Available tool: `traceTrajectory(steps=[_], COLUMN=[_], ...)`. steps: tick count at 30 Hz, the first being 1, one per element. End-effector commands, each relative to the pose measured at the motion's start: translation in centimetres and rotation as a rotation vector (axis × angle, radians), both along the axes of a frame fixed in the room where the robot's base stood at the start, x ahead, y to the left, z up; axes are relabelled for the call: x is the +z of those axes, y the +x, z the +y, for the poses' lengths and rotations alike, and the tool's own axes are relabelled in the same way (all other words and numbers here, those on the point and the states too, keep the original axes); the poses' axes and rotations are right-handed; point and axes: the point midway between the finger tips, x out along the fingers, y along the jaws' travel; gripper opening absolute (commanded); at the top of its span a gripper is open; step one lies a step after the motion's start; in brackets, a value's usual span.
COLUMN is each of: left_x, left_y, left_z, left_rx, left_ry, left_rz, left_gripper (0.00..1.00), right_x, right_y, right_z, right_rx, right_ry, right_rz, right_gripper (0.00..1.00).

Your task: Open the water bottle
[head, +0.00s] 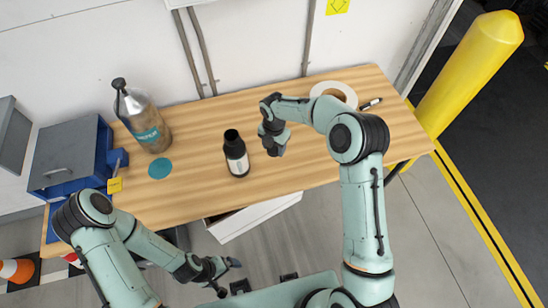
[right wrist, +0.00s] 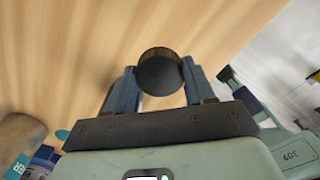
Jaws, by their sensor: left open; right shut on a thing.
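A large clear bottle (head: 146,122) with a teal label and a black cap (head: 119,84) stands upright at the back left of the wooden table. A smaller black bottle (head: 236,158) with a white label stands upright near the middle. Its top looks dark, and I cannot tell if it is open. My right gripper (head: 273,143) is to the right of the black bottle, apart from it. In the right wrist view it is shut on a dark round cap with a ribbed edge (right wrist: 158,75). My left gripper (head: 228,277) is open and empty, below the table's front edge.
A teal disc (head: 160,168) lies on the table (head: 195,185) in front of the large bottle. A blue bin (head: 110,155) stands at the left end. A tape roll (head: 334,93) and a marker (head: 371,104) lie back right. A yellow post (head: 465,75) stands beyond the right end.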

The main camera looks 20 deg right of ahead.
Motion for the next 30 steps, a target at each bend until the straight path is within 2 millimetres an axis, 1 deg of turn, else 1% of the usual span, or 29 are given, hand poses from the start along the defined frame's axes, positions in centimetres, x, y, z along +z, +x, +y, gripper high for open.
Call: traceTrajectory(steps=[1,3,11,15,18,29,30], left_x=[-0.1,-0.1,-0.1,-0.2,-0.2,-0.2,-0.2], left_y=[0.0,-0.1,-0.1,-0.1,-0.1,-0.2,-0.2], left_z=[0.0,0.0,0.0,0.0,0.0,0.0,0.0], left_rx=[0.000,0.000,0.001,0.001,0.000,0.000,0.000], left_ry=[0.000,0.000,0.000,0.001,0.000,0.000,0.000], left_rz=[0.000,0.001,0.001,0.002,0.002,0.002,0.002], left_gripper=[1.00,1.00,1.00,1.00,1.00,1.00,1.00], right_x=[-1.2,-2.2,-4.2,-6.3,-7.5,-7.9,-7.9], right_y=[-0.1,0.0,0.0,0.0,0.0,0.1,0.1], right_z=[0.0,0.0,0.0,0.0,0.0,0.0,0.0], right_rx=[0.000,-0.001,-0.002,-0.001,-0.001,-0.002,-0.002], right_ry=[-0.001,-0.001,-0.001,-0.001,-0.001,-0.001,0.000], right_rz=[0.004,0.002,0.001,0.002,0.000,-0.001,-0.001], right_gripper=[0.17,0.17,0.17,0.17,0.17,0.17,0.56])
